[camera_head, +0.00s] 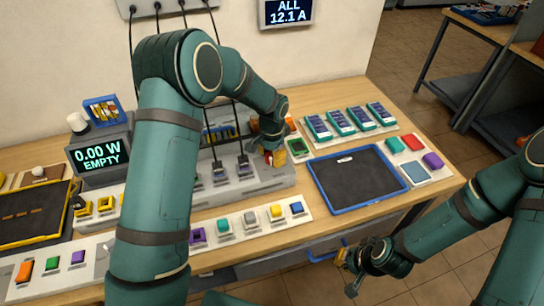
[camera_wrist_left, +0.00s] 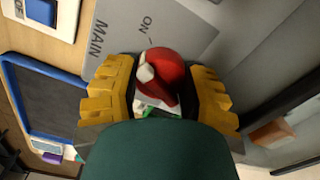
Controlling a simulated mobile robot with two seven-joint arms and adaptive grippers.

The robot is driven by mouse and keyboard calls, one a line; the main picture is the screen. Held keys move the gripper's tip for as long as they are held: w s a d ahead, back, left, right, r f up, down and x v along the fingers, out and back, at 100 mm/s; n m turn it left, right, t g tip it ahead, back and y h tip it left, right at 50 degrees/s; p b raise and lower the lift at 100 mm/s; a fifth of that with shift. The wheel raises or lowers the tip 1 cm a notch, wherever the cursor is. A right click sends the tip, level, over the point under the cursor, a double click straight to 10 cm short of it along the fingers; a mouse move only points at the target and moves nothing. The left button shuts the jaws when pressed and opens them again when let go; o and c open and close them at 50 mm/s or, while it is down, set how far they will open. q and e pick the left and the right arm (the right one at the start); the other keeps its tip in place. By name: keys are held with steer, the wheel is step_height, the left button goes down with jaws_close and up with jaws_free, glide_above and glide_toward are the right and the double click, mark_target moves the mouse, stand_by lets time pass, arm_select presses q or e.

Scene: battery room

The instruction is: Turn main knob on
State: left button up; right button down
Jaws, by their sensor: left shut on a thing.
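The main knob is red with a white mark and shows in the left wrist view (camera_wrist_left: 168,68). It sits on a grey panel (camera_wrist_left: 185,22) lettered "MAIN" and "ON". The white mark is on the knob's left side; the "ON" lettering is above it, slightly left. My left gripper (camera_wrist_left: 160,98) has its yellow fingers on both sides of the knob and is shut on it. In the head view my left gripper (camera_head: 272,157) is at the right end of the grey console (camera_head: 255,186), where the knob is mostly hidden. My right gripper (camera_head: 347,272) is open and empty before the table's front edge.
A display (camera_head: 98,156) reads "0.00 W EMPTY"; a wall screen (camera_head: 287,11) reads "ALL 12.1 A". A blue-rimmed tray (camera_head: 312,174) lies right of the console. Several battery cells (camera_head: 341,121) stand behind it. A strip of coloured blocks (camera_head: 242,238) lies in front.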

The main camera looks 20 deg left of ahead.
arm_select(q)
steer(key=shift+f+m, duration=0.1)
steer(key=shift+m, duration=1.8)
steer(key=shift+s, duration=0.1)
steer(key=o, duration=1.3)
steer(key=shift+c, duration=0.2)
